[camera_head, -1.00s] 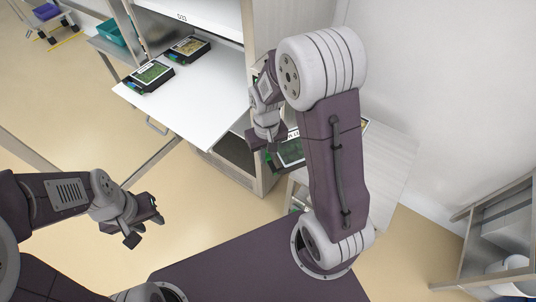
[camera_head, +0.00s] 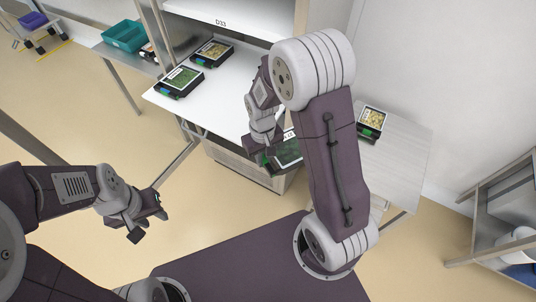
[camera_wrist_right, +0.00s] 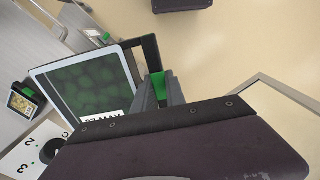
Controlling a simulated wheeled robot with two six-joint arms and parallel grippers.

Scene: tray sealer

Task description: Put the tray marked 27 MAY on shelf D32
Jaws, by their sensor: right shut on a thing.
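My right gripper (camera_head: 262,146) is shut on a dark-framed tray with green contents (camera_head: 289,153). It holds the tray in front of the white shelf surface, and my right arm hides part of the tray. In the right wrist view the held tray (camera_wrist_right: 88,84) has a white label reading 27 MAY, partly cut off by the gripper (camera_wrist_right: 158,90). My left gripper (camera_head: 147,222) is open and empty over the floor at the lower left. The shelf label I can read, at the top, is D33 (camera_head: 221,22); no D32 label is readable.
A green-filled tray (camera_head: 180,81) and a yellowish one (camera_head: 212,52) stand on the white surface (camera_head: 215,95). Another tray (camera_head: 371,121) stands on a side table (camera_head: 400,155) to the right. A teal bin (camera_head: 124,35) is at the upper left. A metal rack (camera_head: 495,205) stands at the right.

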